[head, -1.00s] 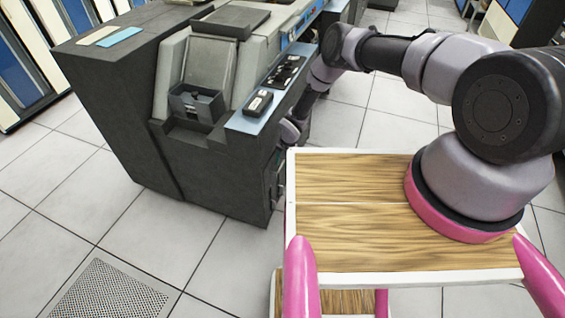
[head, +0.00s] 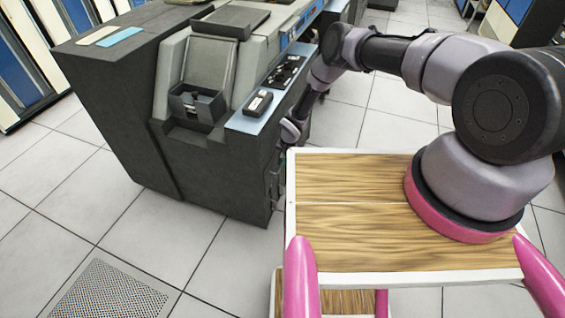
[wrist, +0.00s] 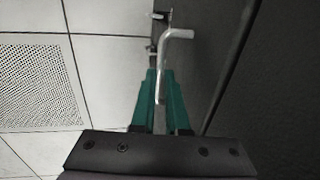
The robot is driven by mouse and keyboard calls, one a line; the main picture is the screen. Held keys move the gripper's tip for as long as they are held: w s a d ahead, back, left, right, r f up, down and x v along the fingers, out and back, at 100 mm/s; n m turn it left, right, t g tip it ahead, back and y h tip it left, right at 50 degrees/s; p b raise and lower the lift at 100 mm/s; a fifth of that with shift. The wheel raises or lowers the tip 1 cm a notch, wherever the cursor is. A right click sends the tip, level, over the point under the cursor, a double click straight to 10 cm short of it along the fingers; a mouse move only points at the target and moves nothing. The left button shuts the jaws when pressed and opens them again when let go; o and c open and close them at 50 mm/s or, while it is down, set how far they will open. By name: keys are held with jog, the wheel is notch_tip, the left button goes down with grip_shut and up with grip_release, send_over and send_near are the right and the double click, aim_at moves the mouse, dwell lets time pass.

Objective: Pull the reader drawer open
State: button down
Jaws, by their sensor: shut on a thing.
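The card reader (head: 225,170) is a dark grey cabinet with a sloped card hopper, on the left of the head view. In the wrist view a pale metal handle (wrist: 178,34) stands out beside a dark panel (wrist: 270,100) with a long seam. My gripper (wrist: 160,78) has teal fingers and is shut on the handle, whose bar runs down between the fingertips. In the head view the gripper is mostly hidden at the cabinet's right side, behind my table top's far edge. How far the drawer is out cannot be told.
A black box (head: 258,102) sits on the reader's blue ledge. Cards (head: 119,38) lie on its top left. A perforated floor tile (head: 108,290) shows at lower left. Tiled floor is clear in front of the reader. Blue-fronted cabinets (head: 32,65) stand at far left.

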jog(key=shift+d, duration=0.1)
dwell(0.7)
jog(key=s+d, duration=0.5)
jog(key=d, duration=0.8)
jog(key=s+d, duration=0.4)
jog(key=d, duration=0.9)
jog(key=shift+s+d, duration=0.3)
jog(key=shift+s, duration=0.05)
jog(key=c, duration=0.9)
grip_release()
jog(key=r, duration=0.3)
jog(key=d+r, duration=0.1)
jog(key=r, duration=0.3)
jog(key=d+r, duration=0.1)
jog(key=r, duration=0.2)
jog(key=shift+s+r, duration=0.35)
